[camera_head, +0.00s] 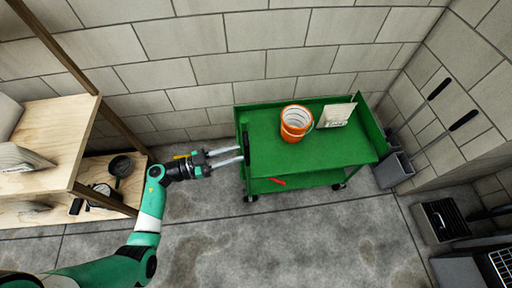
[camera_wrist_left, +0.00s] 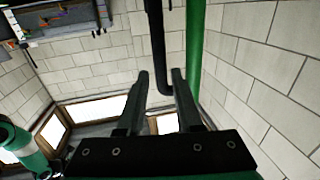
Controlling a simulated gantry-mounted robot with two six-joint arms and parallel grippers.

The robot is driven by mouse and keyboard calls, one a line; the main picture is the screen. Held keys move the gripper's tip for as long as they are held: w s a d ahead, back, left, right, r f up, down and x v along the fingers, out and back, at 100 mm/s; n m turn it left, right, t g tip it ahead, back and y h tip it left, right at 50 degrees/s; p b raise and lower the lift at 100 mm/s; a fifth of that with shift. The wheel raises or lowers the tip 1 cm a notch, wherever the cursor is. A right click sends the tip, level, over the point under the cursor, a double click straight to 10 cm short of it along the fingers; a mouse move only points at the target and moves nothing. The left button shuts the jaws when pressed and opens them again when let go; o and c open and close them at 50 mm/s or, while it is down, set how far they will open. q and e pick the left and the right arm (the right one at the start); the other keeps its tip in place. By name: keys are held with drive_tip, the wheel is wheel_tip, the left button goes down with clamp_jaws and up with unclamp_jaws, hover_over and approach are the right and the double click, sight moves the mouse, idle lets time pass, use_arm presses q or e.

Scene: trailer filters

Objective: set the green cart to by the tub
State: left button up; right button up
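The green cart (camera_head: 275,150) stands against the block wall, with a black handle (camera_head: 246,142) on its left end. My left gripper (camera_head: 241,153) is at that handle, its two fingers apart. In the left wrist view the black handle bar (camera_wrist_left: 157,40) reaches down between the fingertips (camera_wrist_left: 162,76), with gaps visible beside it; a green cart edge (camera_wrist_left: 196,40) is close by. I cannot tell whether a finger touches the bar. A grey tub-like bin (camera_head: 393,169) stands on the floor just right of the cart. My right gripper is not in view.
An orange bucket (camera_head: 295,123) and a pale card-like item (camera_head: 337,113) stand on the cart's top. A red item (camera_head: 278,181) shows at the lower shelf. A wooden shelf (camera_head: 40,135) with a pan (camera_head: 120,166) is at left. Dark crates (camera_head: 445,220) are at right. The front floor is open.

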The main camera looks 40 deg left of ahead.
use_arm(q)
drive_tip(key=b+x, duration=0.2)
drive_tip(key=x, duration=0.5)
drive_tip(key=shift+w, duration=0.35)
drive_tip(key=shift+d, duration=0.1)
clamp_jaws()
idle(0.8)
